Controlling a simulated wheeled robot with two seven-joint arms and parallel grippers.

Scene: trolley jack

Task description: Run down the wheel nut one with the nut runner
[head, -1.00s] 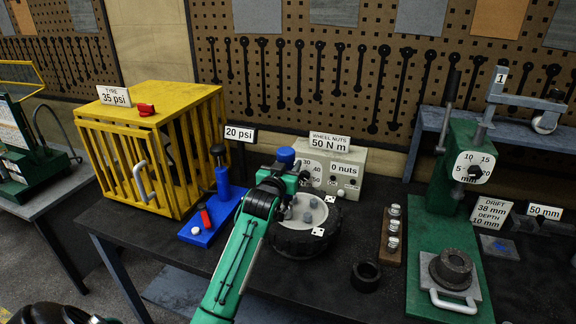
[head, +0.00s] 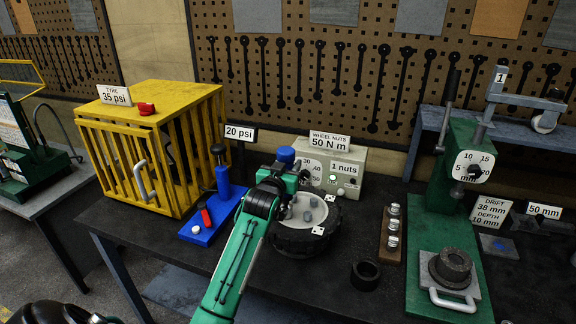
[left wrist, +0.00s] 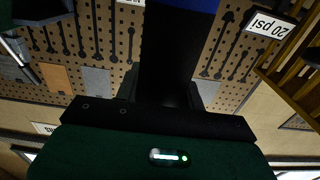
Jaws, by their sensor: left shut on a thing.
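The wheel (head: 302,240) lies flat on the bench, a dark tyre with a pale grey hub (head: 318,212) and small grey studs or nuts on it. My left gripper (head: 287,178) is over the wheel's left side, shut on the nut runner (head: 286,156), whose blue top shows above the jaws. The runner is upright. Its lower end and wheel nut one are hidden behind my gripper and arm. In the left wrist view the runner's black body (left wrist: 172,60) stands between the fingers, with blue at the picture's top.
The wheel nuts box (head: 348,168) behind the wheel reads 50 N m and 1 nuts, with a green light lit. A blue-based pump (head: 222,190) and yellow cage (head: 150,150) stand left. A nut rack (head: 391,232), black ring (head: 366,274) and green press (head: 462,180) stand right.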

